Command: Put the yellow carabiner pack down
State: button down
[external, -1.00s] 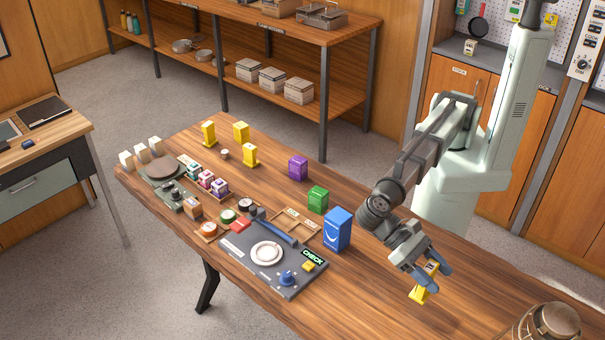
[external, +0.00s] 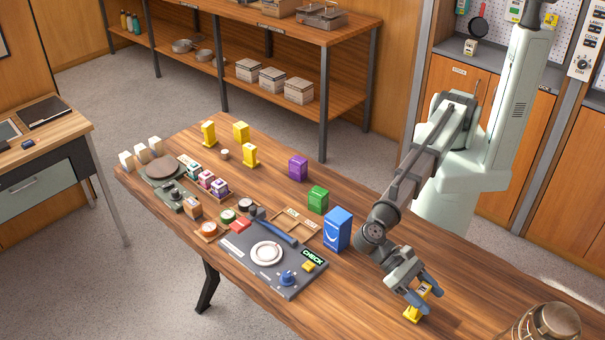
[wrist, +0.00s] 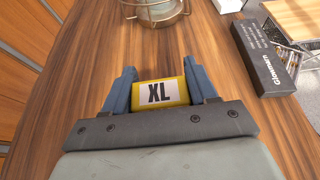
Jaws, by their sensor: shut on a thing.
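The yellow carabiner pack (external: 413,313) is between the fingers of my gripper (external: 423,296) at the near right part of the wooden table. Its base looks to be at or very close to the tabletop; I cannot tell if it touches. In the wrist view the pack (wrist: 160,94) shows a white label reading "XL", with the blue-grey fingers of my gripper (wrist: 158,88) shut on its two sides. The pack's lower part is hidden in the wrist view.
A blue pack (external: 337,230), a green pack (external: 318,200) and a purple pack (external: 298,168) stand left of my gripper. A lantern (external: 548,325) stands at the near right. A black box (wrist: 263,58) lies right in the wrist view. Bare wood (external: 365,300) surrounds the pack.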

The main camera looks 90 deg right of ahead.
jog(key=shift+f, duration=0.1)
jog(key=shift+c, duration=1.6)
grip_release()
jog(key=shift+w+d+r, duration=0.15)
jog(key=shift+w+r, duration=0.05)
jog(key=shift+r, duration=0.05)
jog(key=v, duration=1.1)
jog(key=shift+w+d+r, duration=0.15)
